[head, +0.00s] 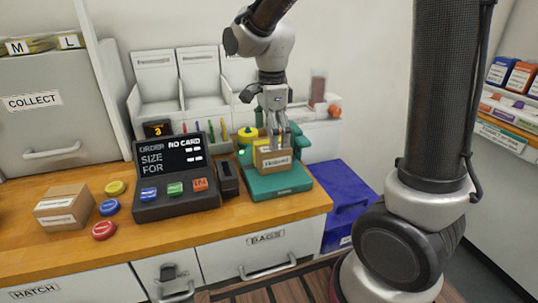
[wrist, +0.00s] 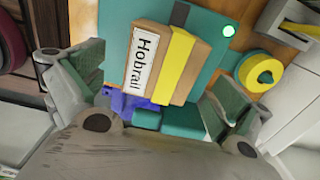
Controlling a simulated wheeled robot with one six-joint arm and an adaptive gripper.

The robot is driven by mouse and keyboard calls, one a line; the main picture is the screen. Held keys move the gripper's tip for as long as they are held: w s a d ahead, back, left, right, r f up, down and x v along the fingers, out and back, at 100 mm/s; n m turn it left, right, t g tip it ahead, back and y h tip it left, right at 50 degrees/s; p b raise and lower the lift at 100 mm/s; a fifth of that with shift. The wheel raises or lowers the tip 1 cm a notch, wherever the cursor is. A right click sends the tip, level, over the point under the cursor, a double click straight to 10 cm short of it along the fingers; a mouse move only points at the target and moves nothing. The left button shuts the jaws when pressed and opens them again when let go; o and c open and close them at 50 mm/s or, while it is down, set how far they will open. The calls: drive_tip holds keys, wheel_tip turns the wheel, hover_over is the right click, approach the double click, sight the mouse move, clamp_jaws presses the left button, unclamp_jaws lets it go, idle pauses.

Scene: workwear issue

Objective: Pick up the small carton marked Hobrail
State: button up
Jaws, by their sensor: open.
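The small brown carton marked Hobrail (wrist: 138,60) has a white label and a yellow band, and sits on a teal platform (head: 262,188). In the head view the carton (head: 272,160) is under my gripper (head: 273,138), which points down over it. In the wrist view my gripper (wrist: 160,80) is open, with one green-padded finger on each side of the carton and gaps between. The fingertips' exact height against the carton is hard to tell.
A black order panel (head: 172,172) stands left of the platform. A yellow round thing (wrist: 260,72) is close behind it. Another carton (head: 62,207) and coloured discs lie at left. A blue bin (head: 345,197) stands past the counter's right edge.

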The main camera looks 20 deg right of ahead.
sight(271, 155)
wheel_tip(271, 155, down, 7)
drive_tip(key=shift+w+r, duration=0.1)
drive_tip(key=shift+w, duration=0.05)
drive_tip(key=shift+c, duration=0.4)
drive_tip(key=c, duration=1.2)
